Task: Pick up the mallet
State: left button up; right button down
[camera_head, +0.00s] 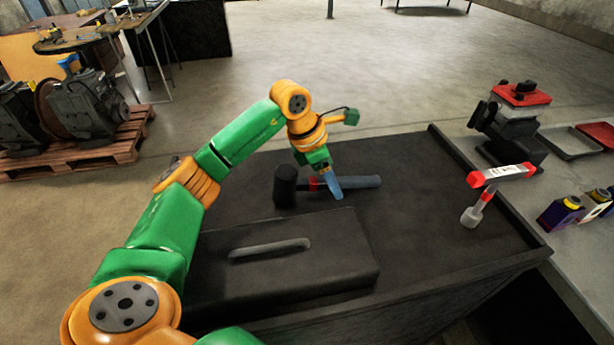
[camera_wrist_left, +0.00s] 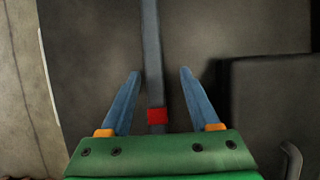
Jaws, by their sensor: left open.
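The mallet lies on the dark cart top (camera_head: 413,230). Its black head (camera_head: 285,186) is at the left and its grey handle (camera_head: 362,182) with a red band points right. My left gripper (camera_head: 336,188) is open above the handle, with its fingers pointing down. In the left wrist view the handle (camera_wrist_left: 152,58) runs between the two spread blue fingers of the gripper (camera_wrist_left: 158,88), with clear space on both sides. The red band (camera_wrist_left: 157,115) shows close to the gripper's green body. The mallet's head is hidden in that view. My right gripper is not in view.
A raised black box (camera_head: 345,245) with a grey bar handle (camera_head: 270,248) stands nearer on the cart. A red and white tool (camera_head: 500,175) stands at the right edge. A vise-like machine (camera_head: 508,130) and bottles (camera_head: 562,212) are on the bench beyond.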

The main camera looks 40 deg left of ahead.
pick_arm(q)
jog(key=shift+w+f, duration=0.25)
jog(key=shift+f, duration=0.2)
jog(key=shift+w+a+f, duration=0.15)
jog(key=shift+w+f, duration=0.1)
jog(key=shift+w, duration=0.05)
jog(key=shift+s+r, duration=0.15)
grip_shut()
dwell(0.6)
